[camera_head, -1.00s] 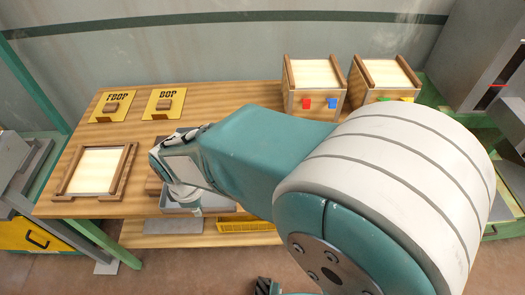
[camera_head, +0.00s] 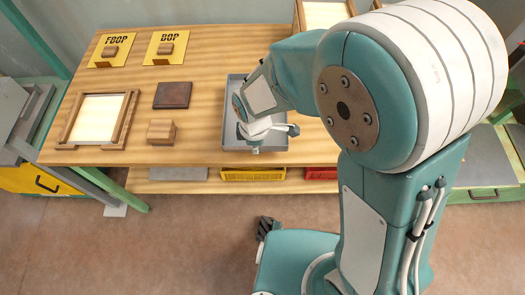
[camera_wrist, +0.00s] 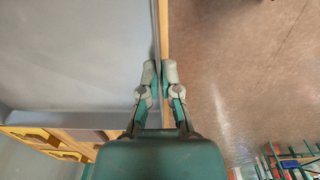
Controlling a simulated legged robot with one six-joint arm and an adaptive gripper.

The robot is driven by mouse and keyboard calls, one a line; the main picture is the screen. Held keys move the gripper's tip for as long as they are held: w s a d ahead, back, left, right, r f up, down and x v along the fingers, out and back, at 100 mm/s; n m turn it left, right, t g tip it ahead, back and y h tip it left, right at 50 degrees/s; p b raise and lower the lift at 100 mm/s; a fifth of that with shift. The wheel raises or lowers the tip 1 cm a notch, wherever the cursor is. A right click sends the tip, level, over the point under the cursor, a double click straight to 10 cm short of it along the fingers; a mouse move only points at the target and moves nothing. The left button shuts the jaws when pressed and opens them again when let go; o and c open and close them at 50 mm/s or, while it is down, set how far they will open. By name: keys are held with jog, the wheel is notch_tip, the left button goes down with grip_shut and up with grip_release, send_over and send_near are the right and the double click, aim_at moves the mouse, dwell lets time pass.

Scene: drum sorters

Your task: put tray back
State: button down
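A shallow grey tray (camera_head: 233,100) is at the front middle of the wooden table in the head view, its long sides running front to back. My gripper (camera_head: 254,148) points down at the tray's front edge, and my arm covers the tray's right part. In the wrist view the tray (camera_wrist: 70,55) fills the left side. There my gripper (camera_wrist: 159,75) has one finger on each side of the tray's thin wall, closed against it. Whether the tray rests on the table or is slightly raised, I cannot tell. The tray's visible floor is empty.
A wooden block (camera_head: 161,131) and a dark square plate (camera_head: 173,95) lie left of the tray. A wood-framed panel (camera_head: 98,118) lies further left. A yellow bin (camera_head: 253,174) is on the lower shelf.

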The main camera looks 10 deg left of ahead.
jog(key=shift+w+d+f, duration=0.35)
jog(key=shift+d+f, duration=0.2)
jog(key=shift+f, duration=0.2)
jog(key=shift+w+d+f, duration=0.1)
jog(key=shift+d+f, duration=0.05)
jog(key=shift+f, duration=0.85)
jog(key=shift+w+d+f, duration=0.1)
jog(key=shift+d+f, duration=0.05)
jog(key=shift+f, duration=0.8)
jog(key=c, duration=0.8)
grip_release()
jog(key=r, duration=1.2)
jog(key=shift+s, duration=0.2)
jog(key=shift+d+r, duration=0.1)
